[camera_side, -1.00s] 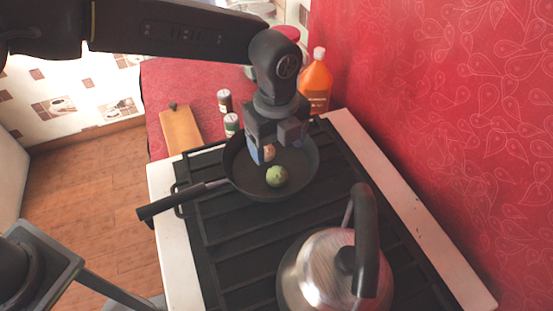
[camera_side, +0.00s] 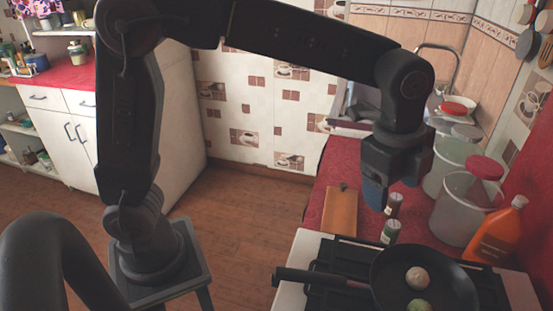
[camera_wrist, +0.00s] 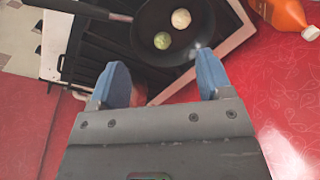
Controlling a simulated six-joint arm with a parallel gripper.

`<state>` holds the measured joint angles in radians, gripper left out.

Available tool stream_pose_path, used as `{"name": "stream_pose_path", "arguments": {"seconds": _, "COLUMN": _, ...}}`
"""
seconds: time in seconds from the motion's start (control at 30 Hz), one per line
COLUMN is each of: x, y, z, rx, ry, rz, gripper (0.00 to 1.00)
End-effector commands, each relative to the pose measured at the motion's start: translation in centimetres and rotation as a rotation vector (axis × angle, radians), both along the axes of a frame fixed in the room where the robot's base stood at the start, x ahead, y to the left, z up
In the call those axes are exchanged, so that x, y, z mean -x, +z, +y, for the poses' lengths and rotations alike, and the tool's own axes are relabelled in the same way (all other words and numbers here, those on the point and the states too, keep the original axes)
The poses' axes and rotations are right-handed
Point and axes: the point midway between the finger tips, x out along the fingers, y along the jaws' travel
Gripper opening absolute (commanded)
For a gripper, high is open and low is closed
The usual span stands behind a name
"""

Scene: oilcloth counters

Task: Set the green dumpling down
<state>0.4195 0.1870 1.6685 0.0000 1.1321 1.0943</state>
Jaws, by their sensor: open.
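The green dumpling (camera_side: 419,305) lies in the black frying pan (camera_side: 386,282), partly cut off by the bottom edge of the side view. The wrist view shows it whole (camera_wrist: 162,40). A pale dumpling (camera_side: 417,278) lies close to it in the same pan and also shows in the wrist view (camera_wrist: 181,18). My gripper (camera_side: 377,196) is raised above the red counter, clear of the pan. In the wrist view its blue fingers (camera_wrist: 158,78) are apart with nothing held between them.
The pan sits on the black stove grate, its handle (camera_side: 322,278) pointing left. Two spice jars (camera_side: 392,216), a wooden board (camera_side: 340,212), clear containers (camera_side: 456,209) and an orange bottle (camera_side: 497,236) stand on the red counter behind the stove.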

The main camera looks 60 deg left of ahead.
Motion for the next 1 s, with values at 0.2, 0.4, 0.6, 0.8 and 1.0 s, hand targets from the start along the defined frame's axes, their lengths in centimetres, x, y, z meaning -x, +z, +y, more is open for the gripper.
{"name": "stream_pose_path", "arguments": {"seconds": 0.2, "x": 5.8, "y": 3.0, "z": 8.7, "rx": 0.128, "ry": 0.559, "rz": -0.096, "gripper": 0.72}}
{"name": "stream_pose_path", "arguments": {"seconds": 0.4, "x": 11.8, "y": 2.4, "z": 14.0, "rx": 0.269, "ry": 1.036, "rz": -0.173, "gripper": 0.72}}
{"name": "stream_pose_path", "arguments": {"seconds": 0.6, "x": 15.7, "y": 0.4, "z": 16.5, "rx": 0.384, "ry": 1.354, "rz": -0.223, "gripper": 0.72}}
{"name": "stream_pose_path", "arguments": {"seconds": 0.8, "x": 16.8, "y": -0.4, "z": 17.1, "rx": 0.424, "ry": 1.457, "rz": -0.235, "gripper": 0.72}}
{"name": "stream_pose_path", "arguments": {"seconds": 1.0, "x": 16.8, "y": -0.4, "z": 17.1, "rx": 0.424, "ry": 1.456, "rz": -0.234, "gripper": 0.72}}
